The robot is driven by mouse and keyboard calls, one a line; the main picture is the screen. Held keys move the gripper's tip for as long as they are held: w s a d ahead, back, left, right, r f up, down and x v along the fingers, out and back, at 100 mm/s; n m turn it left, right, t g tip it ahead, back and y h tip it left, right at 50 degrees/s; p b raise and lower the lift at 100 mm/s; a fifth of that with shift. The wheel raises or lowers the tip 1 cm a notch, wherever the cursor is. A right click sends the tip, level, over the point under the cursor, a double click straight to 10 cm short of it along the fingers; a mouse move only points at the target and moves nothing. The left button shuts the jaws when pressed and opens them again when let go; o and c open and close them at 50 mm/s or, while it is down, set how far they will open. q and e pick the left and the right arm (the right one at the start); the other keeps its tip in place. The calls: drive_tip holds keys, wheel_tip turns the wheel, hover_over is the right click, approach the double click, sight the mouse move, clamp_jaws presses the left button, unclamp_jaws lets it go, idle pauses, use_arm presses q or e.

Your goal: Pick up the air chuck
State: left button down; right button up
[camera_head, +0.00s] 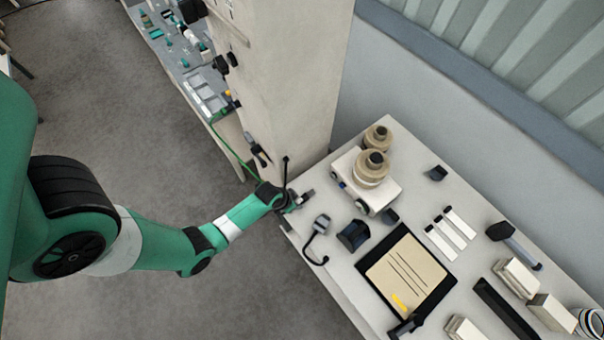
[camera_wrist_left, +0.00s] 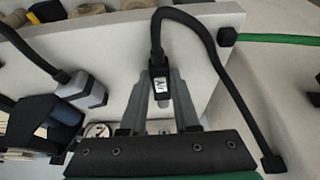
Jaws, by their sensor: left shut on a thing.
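My left gripper (camera_head: 292,201) is at the near left corner of the table, beside the beige column. In the left wrist view my left gripper (camera_wrist_left: 160,88) is shut on the air chuck (camera_wrist_left: 160,70), a dark piece with a white "AIR" label. A black hose rises from the air chuck, bends over to the right and runs down to a black end piece at the lower right. In the head view the chuck is mostly hidden by the gripper. My right gripper is in neither view.
A grey tool with a black cable (camera_head: 321,224) lies just right of the gripper; it also shows in the wrist view (camera_wrist_left: 88,90). The beige column (camera_head: 290,90) rises close behind.

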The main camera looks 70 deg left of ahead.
sight(300, 200)
use_arm(q)
drive_tip(key=shift+r+p, duration=0.65)
wheel_tip(300, 200, up, 3)
drive_tip(key=p, duration=0.2)
drive_tip(key=shift+p, duration=0.35)
drive_tip(key=s+d+r+p, duration=0.4)
drive_tip(key=s+r+p, duration=0.3)
drive_tip(key=s, duration=0.6)
drive_tip(key=shift+v, duration=0.85)
drive_tip(key=shift+w+a, duration=0.1)
